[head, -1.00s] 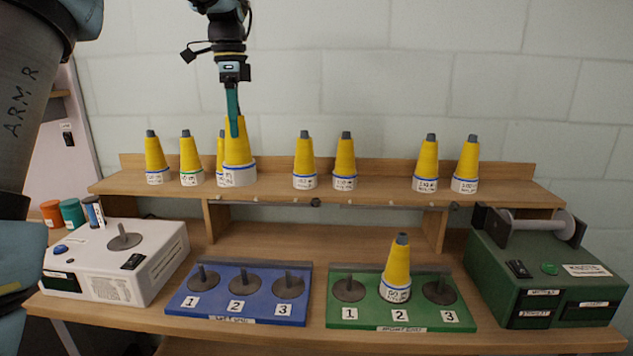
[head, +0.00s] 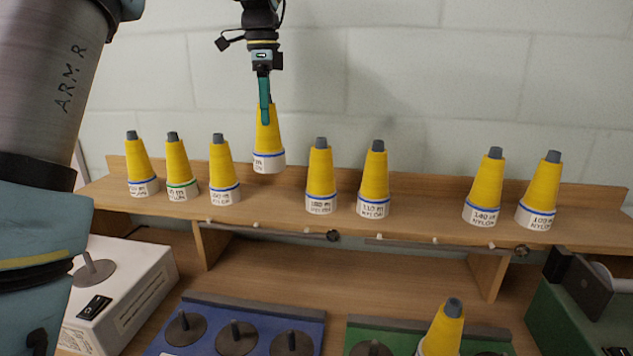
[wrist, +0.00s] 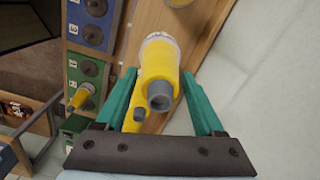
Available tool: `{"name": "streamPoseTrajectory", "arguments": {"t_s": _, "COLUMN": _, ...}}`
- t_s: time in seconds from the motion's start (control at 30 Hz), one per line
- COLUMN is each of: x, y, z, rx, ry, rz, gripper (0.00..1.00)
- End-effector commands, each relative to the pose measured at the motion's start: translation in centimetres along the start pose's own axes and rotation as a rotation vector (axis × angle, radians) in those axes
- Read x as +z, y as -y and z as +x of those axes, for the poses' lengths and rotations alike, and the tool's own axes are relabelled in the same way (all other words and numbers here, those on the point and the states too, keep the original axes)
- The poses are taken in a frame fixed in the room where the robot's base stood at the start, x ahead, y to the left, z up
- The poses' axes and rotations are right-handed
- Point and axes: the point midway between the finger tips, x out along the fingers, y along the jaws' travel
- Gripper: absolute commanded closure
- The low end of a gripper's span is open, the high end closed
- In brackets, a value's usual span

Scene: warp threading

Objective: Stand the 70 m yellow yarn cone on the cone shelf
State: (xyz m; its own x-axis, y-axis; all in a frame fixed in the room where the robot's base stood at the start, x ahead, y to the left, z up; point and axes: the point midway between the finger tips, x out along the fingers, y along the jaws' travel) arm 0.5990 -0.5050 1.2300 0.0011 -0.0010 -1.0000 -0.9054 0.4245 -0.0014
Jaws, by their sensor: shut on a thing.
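A yellow cone with a grey tip and white, blue-edged base (head: 267,140) hangs upright from my gripper (head: 265,100). Its label is too small to read fully. My gripper is shut on its upper part; in the wrist view the held cone (wrist: 160,70) sits between the teal fingers (wrist: 159,82). The wooden cone shelf (head: 285,207) runs below and in front of it. The held cone's base shows higher than the bases of its neighbours, in the gap between the third and fourth cones from the left; whether it is clear of the shelf's back edge I cannot tell.
Several yellow cones stand on the shelf, with one close on the left (head: 219,165) and one on the right (head: 320,175). Below are a blue peg rack (head: 215,310), a green rack (head: 400,335) bearing a cone (head: 443,330), and a white machine (head: 120,285).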

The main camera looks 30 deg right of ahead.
Motion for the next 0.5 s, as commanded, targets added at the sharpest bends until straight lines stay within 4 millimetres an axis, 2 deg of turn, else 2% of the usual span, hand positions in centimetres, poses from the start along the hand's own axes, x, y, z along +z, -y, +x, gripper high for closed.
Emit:
{"name": "streamPoseTrajectory", "arguments": {"t_s": 0.2, "x": 0.1, "y": -0.1, "z": 3.8, "rx": 0.005, "ry": 0.001, "rz": -0.001, "gripper": 0.7}}
{"name": "streamPoseTrajectory", "arguments": {"t_s": 0.5, "x": 0.0, "y": -0.2, "z": 7.2, "rx": 0.006, "ry": 0.001, "rz": 0.0, "gripper": 0.7}}
